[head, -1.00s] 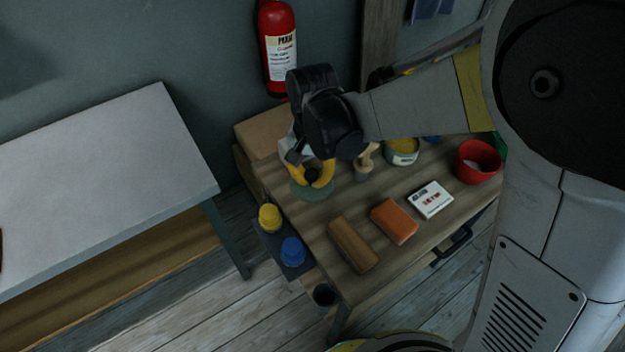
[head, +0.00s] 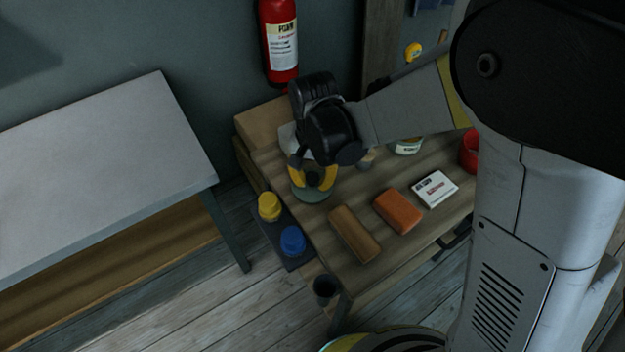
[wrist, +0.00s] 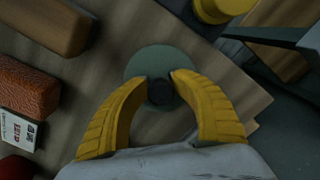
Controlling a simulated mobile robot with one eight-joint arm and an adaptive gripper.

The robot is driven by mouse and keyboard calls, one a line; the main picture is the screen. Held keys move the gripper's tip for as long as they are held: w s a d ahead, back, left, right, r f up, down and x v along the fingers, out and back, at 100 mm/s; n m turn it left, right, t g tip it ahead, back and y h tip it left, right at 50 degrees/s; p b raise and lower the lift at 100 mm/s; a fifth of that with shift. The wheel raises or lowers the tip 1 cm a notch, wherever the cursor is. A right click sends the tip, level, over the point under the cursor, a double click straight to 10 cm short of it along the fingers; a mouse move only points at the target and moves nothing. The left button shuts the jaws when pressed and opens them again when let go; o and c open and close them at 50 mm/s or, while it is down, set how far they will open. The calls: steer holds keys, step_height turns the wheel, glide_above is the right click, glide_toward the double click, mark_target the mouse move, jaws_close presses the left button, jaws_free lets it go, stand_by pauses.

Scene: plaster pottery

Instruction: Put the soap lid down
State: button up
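The soap lid (head: 311,195) is a round grey-green disc with a dark knob, near the left corner of the wooden table. It also shows in the wrist view (wrist: 150,60). My gripper (head: 312,181) points down over it. In the wrist view, its yellow fingertips (wrist: 160,82) are on either side of the dark knob and look closed on it. Whether the lid rests on the tabletop or hangs just above it I cannot tell. The fingers cover part of the disc.
A brown block (head: 354,234), an orange sponge-like block (head: 398,210) and a white box (head: 435,189) lie to the right. Yellow (head: 269,207) and blue (head: 292,240) pots stand beside the table's left edge. A red bowl (head: 468,153) is partly hidden by my arm.

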mark_target(313, 175)
step_height(313, 175, up, 12)
steer(key=p, duration=0.5)
steer(key=shift+w+r, duration=0.15)
steer(key=s+d+r+n+t, duration=0.1)
steer(key=s+d+r+t, duration=0.2)
steer(key=d, duration=0.8)
steer(key=s+d+r+t, duration=0.4)
steer(key=s+d+r, duration=0.2)
steer(key=d, duration=0.5)
steer(key=shift+s+r+n, duration=0.2)
steer(key=shift+s+n, duration=0.2)
steer(key=shift+s, duration=0.1)
